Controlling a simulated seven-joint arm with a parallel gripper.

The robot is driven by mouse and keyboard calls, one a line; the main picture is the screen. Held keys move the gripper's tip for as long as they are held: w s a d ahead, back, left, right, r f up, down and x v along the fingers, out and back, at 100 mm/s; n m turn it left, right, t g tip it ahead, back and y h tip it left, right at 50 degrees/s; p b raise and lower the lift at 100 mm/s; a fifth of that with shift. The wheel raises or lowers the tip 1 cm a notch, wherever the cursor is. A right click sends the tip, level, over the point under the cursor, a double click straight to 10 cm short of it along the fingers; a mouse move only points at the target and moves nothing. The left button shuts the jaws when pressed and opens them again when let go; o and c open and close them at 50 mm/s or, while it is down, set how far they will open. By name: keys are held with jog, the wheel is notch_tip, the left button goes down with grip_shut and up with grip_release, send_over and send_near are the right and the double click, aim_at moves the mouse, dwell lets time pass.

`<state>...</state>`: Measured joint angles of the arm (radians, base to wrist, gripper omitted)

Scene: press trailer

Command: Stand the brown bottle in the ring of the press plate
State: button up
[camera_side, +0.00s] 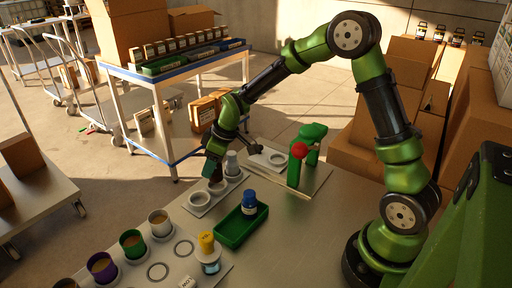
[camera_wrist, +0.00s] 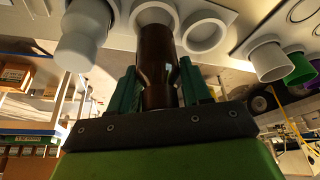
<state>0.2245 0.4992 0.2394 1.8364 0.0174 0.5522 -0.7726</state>
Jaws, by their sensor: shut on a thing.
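The brown bottle (camera_wrist: 157,65) is upright between my gripper's fingers (camera_wrist: 158,88) in the wrist view. In the side view my gripper (camera_side: 215,165) points down over the middle ring of a grey three-ring rack (camera_side: 199,210), and a little of the bottle (camera_side: 216,184) shows below it. The bottle's lower end is at that ring; I cannot tell whether it is inside or just above. The press (camera_side: 307,150) has a green frame and a red knob. The press plate's ring (camera_side: 277,158) stands left of it, with nothing visible in it.
A pale bottle (camera_side: 232,163) stands in the rack's far ring, close to my gripper. The near ring (camera_side: 199,198) is empty. A green tray (camera_side: 235,232) with a blue-capped bottle (camera_side: 249,201) is in front. Cups (camera_side: 132,242) stand at the left.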

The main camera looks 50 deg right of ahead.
notch_tip(320, 180, up, 13)
jog(key=shift+r, duration=0.1)
jog(key=s+d+f+m+h, duration=0.1)
jog(key=s+d+m+h, duration=0.2)
jog(key=d+m, duration=0.6)
jog(key=m+g+h, duration=0.2)
jog(key=m+h, duration=0.1)
jog(key=m, duration=0.6)
send_over(279, 153)
jog(key=a, duration=0.2)
jog(key=shift+s+f, duration=0.2)
jog(key=shift+f, duration=3.5)
jog(key=shift+s+f, duration=0.2)
jog(key=shift+f, duration=3.45)
jog(key=shift+f, duration=0.1)
jog(key=o, duration=1.1)
